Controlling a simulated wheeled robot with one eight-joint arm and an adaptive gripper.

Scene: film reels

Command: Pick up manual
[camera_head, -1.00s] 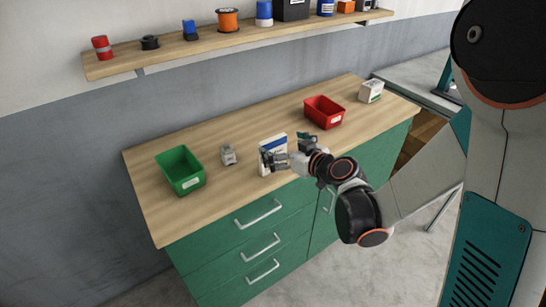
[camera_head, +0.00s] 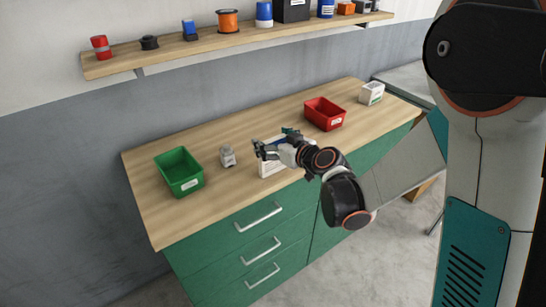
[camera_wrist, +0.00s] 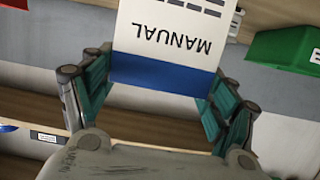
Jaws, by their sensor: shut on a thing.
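The manual is a white booklet with a blue band at one edge. In the wrist view the manual (camera_wrist: 170,38) stands between the two fingers of my gripper (camera_wrist: 160,75), with its word MANUAL upside down. My gripper is shut on its blue-banded end. In the head view my gripper (camera_head: 262,151) is over the front middle of the worktop. The white lower part of the manual (camera_head: 271,168) shows below it, and the rest is partly hidden by the gripper. I cannot tell for sure how far it is above the worktop.
On the wooden worktop (camera_head: 225,210), a green bin (camera_head: 180,173) and a small grey item (camera_head: 227,156) lie left of my gripper. A red bin (camera_head: 324,114) and a white box (camera_head: 371,93) are right. A loaded wall shelf (camera_head: 185,49) runs behind.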

